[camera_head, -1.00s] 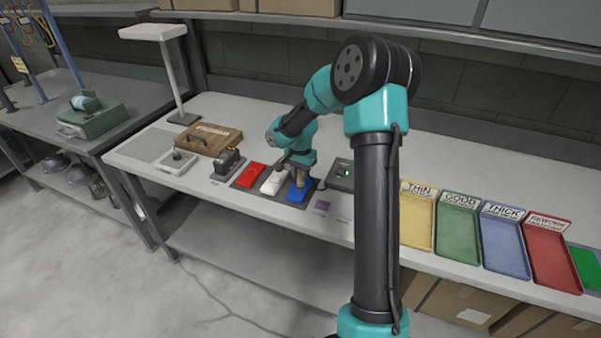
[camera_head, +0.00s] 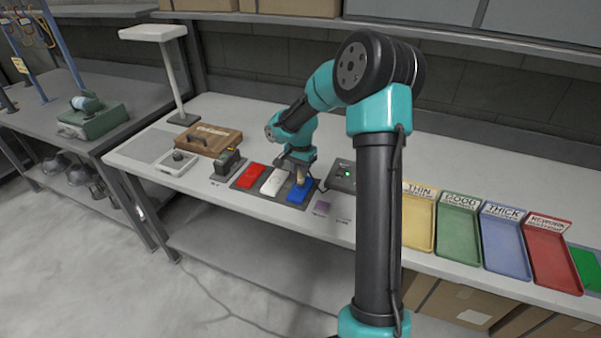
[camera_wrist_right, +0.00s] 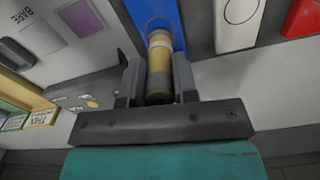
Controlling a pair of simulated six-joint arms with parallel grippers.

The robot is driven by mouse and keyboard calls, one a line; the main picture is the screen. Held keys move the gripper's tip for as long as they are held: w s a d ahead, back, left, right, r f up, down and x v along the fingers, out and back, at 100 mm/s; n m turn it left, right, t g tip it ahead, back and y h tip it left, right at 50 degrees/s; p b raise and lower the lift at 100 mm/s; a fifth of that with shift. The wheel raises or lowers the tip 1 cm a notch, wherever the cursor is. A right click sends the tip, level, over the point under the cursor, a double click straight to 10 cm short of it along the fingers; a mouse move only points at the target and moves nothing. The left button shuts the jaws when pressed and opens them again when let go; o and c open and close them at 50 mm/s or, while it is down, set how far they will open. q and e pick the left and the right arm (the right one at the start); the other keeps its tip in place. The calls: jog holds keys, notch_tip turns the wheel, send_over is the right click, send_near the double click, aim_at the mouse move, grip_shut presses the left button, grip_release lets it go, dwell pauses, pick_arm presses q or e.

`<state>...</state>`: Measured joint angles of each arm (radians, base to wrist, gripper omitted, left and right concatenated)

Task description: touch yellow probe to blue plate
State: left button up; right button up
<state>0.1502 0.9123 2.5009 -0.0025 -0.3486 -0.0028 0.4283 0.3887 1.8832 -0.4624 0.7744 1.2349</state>
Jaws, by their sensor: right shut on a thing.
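The blue plate (camera_head: 300,193) lies on a dark mat, to the right of a white plate (camera_head: 273,182) and a red plate (camera_head: 251,175). My right gripper (camera_head: 299,178) is at the blue plate and shut on the yellow probe. In the right wrist view, the yellow probe (camera_wrist_right: 159,60) stands between the two fingers, its far end over the blue plate (camera_wrist_right: 150,12). I cannot tell whether its tip touches the plate. My left gripper does not show.
A dark gauge box (camera_head: 342,177) with a green light stands right of the plates. A purple square (camera_head: 321,207) lies in front of it. Labelled trays in yellow (camera_head: 417,222), green, blue and red stand at the right. A wooden case (camera_head: 208,139) is at the left.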

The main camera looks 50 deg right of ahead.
jog(key=shift+r, duration=2.6)
